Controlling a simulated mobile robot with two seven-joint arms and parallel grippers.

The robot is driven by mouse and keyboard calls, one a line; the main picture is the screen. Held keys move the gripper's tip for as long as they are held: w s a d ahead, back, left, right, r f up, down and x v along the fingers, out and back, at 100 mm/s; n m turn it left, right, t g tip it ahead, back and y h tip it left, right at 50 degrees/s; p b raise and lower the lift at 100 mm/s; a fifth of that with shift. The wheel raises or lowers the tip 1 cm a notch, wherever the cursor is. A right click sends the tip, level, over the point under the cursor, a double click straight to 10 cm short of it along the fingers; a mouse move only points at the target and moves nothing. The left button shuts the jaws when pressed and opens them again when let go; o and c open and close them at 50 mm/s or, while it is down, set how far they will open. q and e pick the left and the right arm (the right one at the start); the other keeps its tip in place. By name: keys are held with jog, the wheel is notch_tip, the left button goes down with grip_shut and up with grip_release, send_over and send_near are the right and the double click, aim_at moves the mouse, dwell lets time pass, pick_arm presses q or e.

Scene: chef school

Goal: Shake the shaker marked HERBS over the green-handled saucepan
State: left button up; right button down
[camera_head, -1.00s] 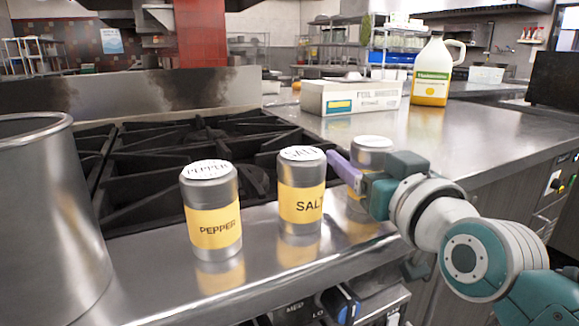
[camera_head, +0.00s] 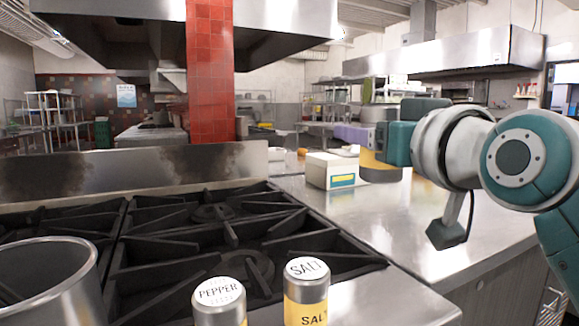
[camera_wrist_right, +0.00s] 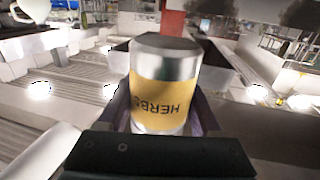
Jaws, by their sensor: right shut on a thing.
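The HERBS shaker (camera_head: 376,166) is a steel can with a yellow label, held above the right-hand counter. The right gripper (camera_head: 352,134) is shut on it and partly hides it in the head view. In the right wrist view the shaker (camera_wrist_right: 165,85) stands between the purple fingers (camera_wrist_right: 163,118), its label reading upside down. A steel pot (camera_head: 84,296) is cut off at the lower left. No green handle shows, so I cannot tell whether it is the saucepan. The left gripper is not in view.
PEPPER (camera_head: 219,298) and SALT (camera_head: 306,290) shakers stand at the stove's front edge. The black burner grates (camera_head: 225,245) between pot and counter are bare. A white box (camera_head: 331,170) is on the counter behind the held shaker. A red tiled column (camera_head: 210,75) rises behind.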

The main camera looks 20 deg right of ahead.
notch_tip(320, 180, up, 7)
jog(key=p, duration=0.6)
jog(key=shift+f, duration=0.15)
